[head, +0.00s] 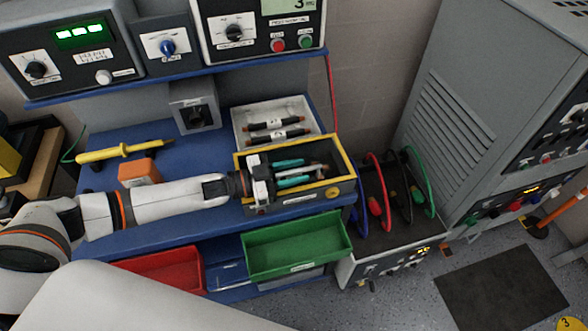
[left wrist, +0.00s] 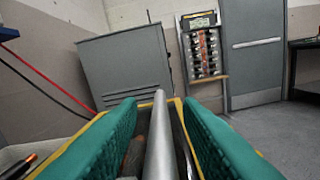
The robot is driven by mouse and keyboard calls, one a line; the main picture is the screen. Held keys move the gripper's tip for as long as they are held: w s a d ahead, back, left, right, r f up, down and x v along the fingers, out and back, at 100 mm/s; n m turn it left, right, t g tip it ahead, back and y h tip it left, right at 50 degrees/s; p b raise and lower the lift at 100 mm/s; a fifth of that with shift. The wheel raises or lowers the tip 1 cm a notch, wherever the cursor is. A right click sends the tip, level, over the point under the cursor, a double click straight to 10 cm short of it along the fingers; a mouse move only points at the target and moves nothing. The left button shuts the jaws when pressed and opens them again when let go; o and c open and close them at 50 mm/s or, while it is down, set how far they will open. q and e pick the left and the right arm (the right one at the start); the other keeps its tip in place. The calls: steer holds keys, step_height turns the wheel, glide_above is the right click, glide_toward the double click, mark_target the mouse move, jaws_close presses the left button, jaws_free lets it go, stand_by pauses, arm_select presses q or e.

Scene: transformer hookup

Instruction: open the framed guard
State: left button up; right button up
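The framed guard, a dark box top edged by a yellow frame (head: 346,157), sits on the right part of the blue bench. Its yellow edge also shows between and beyond my fingers in the left wrist view (left wrist: 179,104). My left gripper (head: 292,173) reaches over the frame from the left, with teal fingers one above the other in the head view. In the left wrist view the fingers (left wrist: 160,112) stand apart, with a grey bar (left wrist: 160,135) between them and gaps on both sides. The gripper hides part of the guard. My right gripper is not in view.
A white tray (head: 240,126) with dark probes lies behind the guard. A green bin (head: 297,245) and red bin (head: 170,270) are below in front. An orange block (head: 138,173) is near my arm. Coloured cable loops (head: 408,190) and a grey cabinet (head: 470,90) stand to the right.

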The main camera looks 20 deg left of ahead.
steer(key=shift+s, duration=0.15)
arm_select(q)
steer(key=shift+c, duration=0.9)
jaws_close()
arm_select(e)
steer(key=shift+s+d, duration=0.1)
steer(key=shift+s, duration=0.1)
arm_select(q)
steer(key=shift+r, duration=0.1)
